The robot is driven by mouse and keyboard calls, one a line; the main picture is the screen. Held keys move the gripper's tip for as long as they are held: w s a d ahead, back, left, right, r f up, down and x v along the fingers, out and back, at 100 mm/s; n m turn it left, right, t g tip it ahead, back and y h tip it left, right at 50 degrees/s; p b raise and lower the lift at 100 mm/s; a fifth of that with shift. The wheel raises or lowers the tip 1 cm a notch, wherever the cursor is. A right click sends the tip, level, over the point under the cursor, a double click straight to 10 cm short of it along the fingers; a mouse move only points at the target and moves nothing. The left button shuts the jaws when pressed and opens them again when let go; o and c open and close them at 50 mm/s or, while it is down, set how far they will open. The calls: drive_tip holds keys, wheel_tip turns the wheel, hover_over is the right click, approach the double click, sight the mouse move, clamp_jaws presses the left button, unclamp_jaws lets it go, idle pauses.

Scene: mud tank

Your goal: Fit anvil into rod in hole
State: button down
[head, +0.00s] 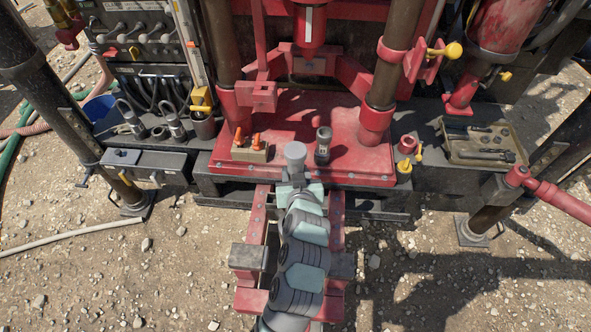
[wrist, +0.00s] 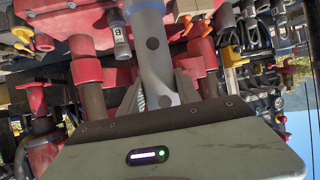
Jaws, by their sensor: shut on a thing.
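In the head view the anvil's round grey end (head: 295,150) shows at the tip of my arm, over the front of the red deck. Just right of it, a dark grey cylinder with a pale label, possibly the rod in the hole (head: 323,146), stands upright on the deck. It also shows in the wrist view (wrist: 120,42), left of the anvil and apart from it. Its lower end and any hole are not clear.
The red deck (head: 350,120) carries a small tan block with orange pegs (head: 250,148) left of my gripper. Thick brown columns in red sockets (head: 375,120) flank the deck. A tool tray (head: 488,142) lies at the right. Metal fittings (head: 175,125) stand at the left.

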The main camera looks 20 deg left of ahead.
drive_tip(key=shift+f+b, duration=0.9)
drive_tip(key=shift+f, duration=0.5)
drive_tip(key=c, duration=1.1)
unclamp_jaws()
drive_tip(key=shift+w, duration=0.1)
drive_tip(key=o, duration=0.3)
drive_tip(key=shift+f, duration=0.1)
drive_tip(key=shift+o, duration=0.2)
drive_tip(key=p+v, duration=0.1)
drive_tip(key=v, duration=1)
drive_tip(key=shift+p, duration=0.4)
drive_tip(key=shift+w, duration=0.1)
